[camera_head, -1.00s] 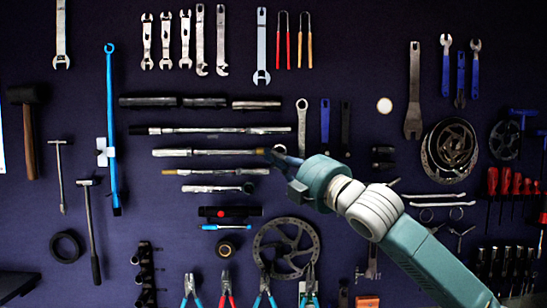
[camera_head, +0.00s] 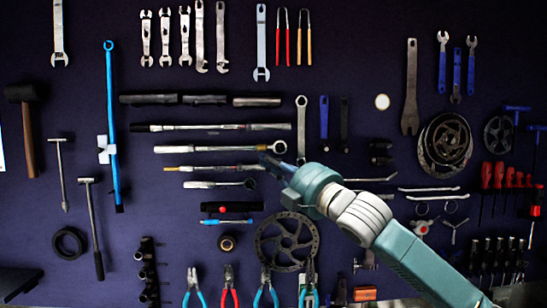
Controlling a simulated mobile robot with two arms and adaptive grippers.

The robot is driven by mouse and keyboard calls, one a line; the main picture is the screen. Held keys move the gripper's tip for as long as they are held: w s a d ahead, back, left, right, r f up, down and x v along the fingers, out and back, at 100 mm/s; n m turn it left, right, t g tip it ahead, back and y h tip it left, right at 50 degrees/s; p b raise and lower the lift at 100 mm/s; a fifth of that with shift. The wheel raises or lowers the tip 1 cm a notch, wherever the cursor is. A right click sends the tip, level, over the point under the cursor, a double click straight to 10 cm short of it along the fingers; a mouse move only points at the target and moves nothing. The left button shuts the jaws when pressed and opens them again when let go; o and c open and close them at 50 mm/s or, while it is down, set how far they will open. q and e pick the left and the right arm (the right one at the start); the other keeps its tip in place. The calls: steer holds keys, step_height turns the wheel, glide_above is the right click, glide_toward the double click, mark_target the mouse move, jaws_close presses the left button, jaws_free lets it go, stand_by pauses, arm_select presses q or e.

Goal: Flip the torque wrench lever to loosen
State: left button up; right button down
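Several ratchet- or torque-type wrenches hang level on the dark board, left of centre. One long one (camera_head: 215,148) has its round head showing just above my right gripper. Below it are another (camera_head: 205,169), whose right end meets the gripper's outline, and a shorter one (camera_head: 215,184). A longer one (camera_head: 205,127) hangs above. I cannot tell which is the task's wrench, and its lever is too small to make out. My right gripper (camera_head: 270,163) points left at the right ends of these wrenches. Its fingers are dark and small, so opening and contact are unclear. My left gripper is out of view.
A brake disc (camera_head: 285,241) hangs just below my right gripper. A ring spanner (camera_head: 301,130) hangs above it. A blue long tool (camera_head: 112,140) and a mallet (camera_head: 29,140) are at left. Pliers (camera_head: 230,288) line the bottom. Bare board lies between the tools.

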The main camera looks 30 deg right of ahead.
arm_select(q)
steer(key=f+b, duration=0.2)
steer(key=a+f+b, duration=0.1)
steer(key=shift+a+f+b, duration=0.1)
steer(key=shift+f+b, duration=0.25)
steer(key=shift+b, duration=0.05)
arm_select(e)
steer(key=s+r, duration=0.2)
steer(key=s, duration=0.7)
steer(key=shift+s+d+r, duration=0.25)
steer(key=shift+d+r, duration=0.1)
steer(key=shift+d, duration=0.05)
